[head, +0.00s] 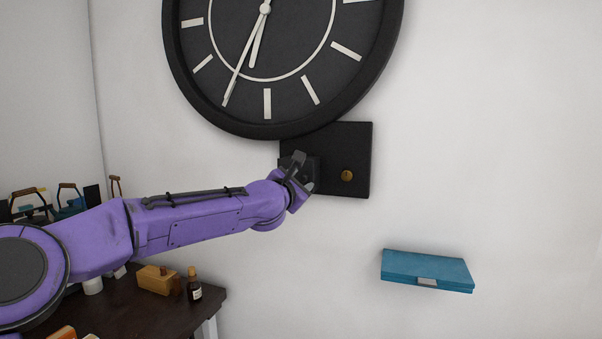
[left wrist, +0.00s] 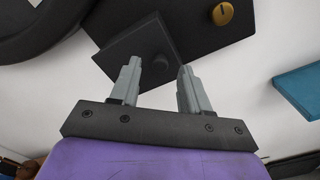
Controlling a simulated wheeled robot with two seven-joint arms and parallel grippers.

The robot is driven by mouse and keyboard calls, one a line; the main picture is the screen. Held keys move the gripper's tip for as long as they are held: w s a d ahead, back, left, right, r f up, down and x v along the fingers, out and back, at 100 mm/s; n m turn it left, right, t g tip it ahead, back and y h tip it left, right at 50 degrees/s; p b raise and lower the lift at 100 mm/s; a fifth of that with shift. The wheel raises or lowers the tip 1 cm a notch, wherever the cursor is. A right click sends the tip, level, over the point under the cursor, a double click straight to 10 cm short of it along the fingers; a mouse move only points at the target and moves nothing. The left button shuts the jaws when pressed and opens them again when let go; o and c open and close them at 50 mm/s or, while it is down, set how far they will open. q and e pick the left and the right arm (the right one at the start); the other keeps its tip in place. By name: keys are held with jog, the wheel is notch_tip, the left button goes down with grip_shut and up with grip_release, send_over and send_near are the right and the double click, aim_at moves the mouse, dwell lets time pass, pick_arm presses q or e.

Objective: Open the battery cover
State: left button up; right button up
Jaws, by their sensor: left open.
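A black battery box (head: 350,145) is on the wall below the clock, with a brass-coloured knob (head: 347,176) at its lower right. In the head view the cover is mostly behind my left gripper (head: 300,166). My right gripper is not in view.
The large black wall clock (head: 378,60) overhangs the box closely. A blue case (head: 425,268) is on the wall at lower right. A dark table (head: 130,305) with bottles and small boxes is at lower left. The wall right of the box is clear.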

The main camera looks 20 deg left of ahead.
pick_arm(q)
jog(key=shift+w+r, duration=0.1)
jog(key=shift+w, duration=0.9)
grip_shut()
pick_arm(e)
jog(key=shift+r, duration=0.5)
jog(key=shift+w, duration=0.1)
